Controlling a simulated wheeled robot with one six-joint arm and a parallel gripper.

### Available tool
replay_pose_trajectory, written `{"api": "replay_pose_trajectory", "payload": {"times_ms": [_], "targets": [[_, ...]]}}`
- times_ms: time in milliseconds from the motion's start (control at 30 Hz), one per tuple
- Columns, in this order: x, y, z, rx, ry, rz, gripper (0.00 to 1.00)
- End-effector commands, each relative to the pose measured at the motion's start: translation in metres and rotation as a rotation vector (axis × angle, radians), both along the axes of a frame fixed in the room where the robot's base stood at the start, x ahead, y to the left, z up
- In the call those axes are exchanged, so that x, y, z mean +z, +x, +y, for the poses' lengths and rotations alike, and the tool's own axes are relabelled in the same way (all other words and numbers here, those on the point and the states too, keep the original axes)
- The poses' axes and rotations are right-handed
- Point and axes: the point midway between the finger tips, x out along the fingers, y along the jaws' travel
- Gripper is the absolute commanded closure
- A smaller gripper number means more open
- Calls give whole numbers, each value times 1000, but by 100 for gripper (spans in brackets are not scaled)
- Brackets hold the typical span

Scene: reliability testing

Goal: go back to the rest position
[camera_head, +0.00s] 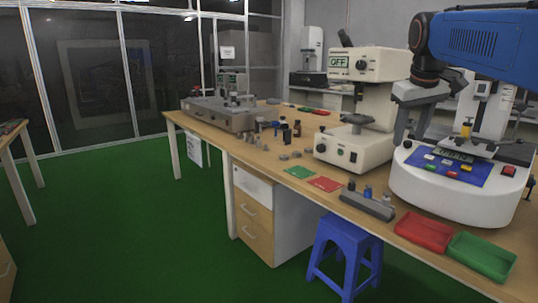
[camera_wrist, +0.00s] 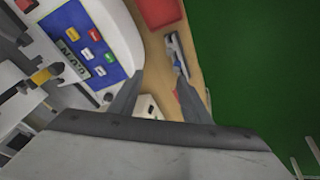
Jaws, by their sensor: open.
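My gripper (camera_head: 402,122) hangs at the end of my blue arm, over the front left side of the white round machine (camera_head: 436,200). In the wrist view my gripper (camera_wrist: 152,88) shows its two dark fingers spread apart with nothing between them. The machine's blue panel (camera_wrist: 80,45) with a small display and coloured buttons lies to the left of the fingers there. A grey block with small parts (camera_wrist: 176,55) lies on the table beyond the fingertips.
A red tray (camera_head: 424,231) and a green tray (camera_head: 481,256) sit at the table's front edge. A cream microscope-like device (camera_head: 352,145) showing OFF stands left of the white machine. A blue stool (camera_head: 345,250) stands below the table.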

Motion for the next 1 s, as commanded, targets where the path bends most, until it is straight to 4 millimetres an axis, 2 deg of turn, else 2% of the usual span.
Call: {"api": "replay_pose_trajectory", "payload": {"times_ms": [33,367,700,900,1000], "targets": [[-9,-17,7,-1,8,-5,57],[-89,-114,41,-35,65,-34,57],[-196,-215,68,-77,128,-59,57],[-257,-264,78,-101,162,-70,57],[-278,-279,81,-110,172,-73,57]]}}
